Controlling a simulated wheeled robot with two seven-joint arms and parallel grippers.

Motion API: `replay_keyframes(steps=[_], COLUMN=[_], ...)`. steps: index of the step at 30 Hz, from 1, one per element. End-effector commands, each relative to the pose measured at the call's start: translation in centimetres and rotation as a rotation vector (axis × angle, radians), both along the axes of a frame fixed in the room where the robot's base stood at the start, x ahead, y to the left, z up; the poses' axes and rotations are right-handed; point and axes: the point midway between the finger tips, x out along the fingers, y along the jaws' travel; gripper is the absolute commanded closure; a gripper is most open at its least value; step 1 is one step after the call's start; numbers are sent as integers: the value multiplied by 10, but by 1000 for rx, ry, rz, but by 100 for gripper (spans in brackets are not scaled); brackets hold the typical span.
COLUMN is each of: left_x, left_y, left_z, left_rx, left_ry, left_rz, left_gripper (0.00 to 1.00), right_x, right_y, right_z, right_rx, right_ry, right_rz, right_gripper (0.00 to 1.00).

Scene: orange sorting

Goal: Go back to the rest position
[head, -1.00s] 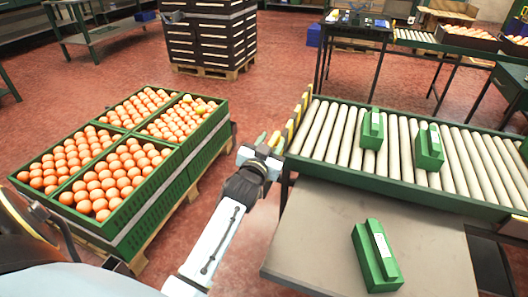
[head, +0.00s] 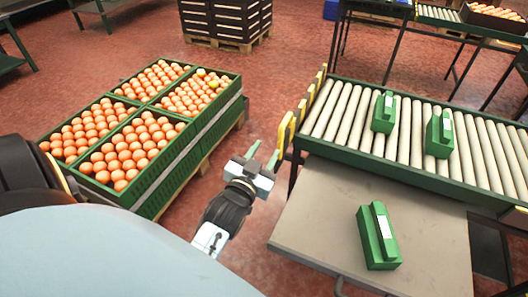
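My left gripper (head: 263,155) is in the middle of the head view, above the red floor between the crates and the grey table. Its two green fingertips are spread apart with nothing between them. My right gripper is out of view. Green crates (head: 160,188) full of oranges (head: 135,146) stand on a pallet at the left, apart from the gripper.
A roller conveyor (head: 345,112) at the right carries two green boxes (head: 384,112) (head: 440,134). A third green box (head: 378,237) sits on the grey table (head: 310,215). Dark stacked crates (head: 225,20) stand at the back. Open floor lies between pallet and conveyor.

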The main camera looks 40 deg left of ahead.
Motion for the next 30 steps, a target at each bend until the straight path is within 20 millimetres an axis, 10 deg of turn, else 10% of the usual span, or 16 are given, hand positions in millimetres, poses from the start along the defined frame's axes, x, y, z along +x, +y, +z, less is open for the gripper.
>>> replay_keyframes(steps=[16, 22, 30], left_x=[-1, -28, -114], left_y=[-3, -20, -48], left_z=[-14, -92, -187], left_rx=[-15, -89, -141], left_ry=[58, 420, 962], left_rz=[-9, -58, -127], left_gripper=[62, 62, 62], right_x=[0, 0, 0], right_y=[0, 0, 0], right_z=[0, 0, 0], right_rx=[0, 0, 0], right_ry=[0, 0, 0], right_rz=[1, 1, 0], right_gripper=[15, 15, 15])
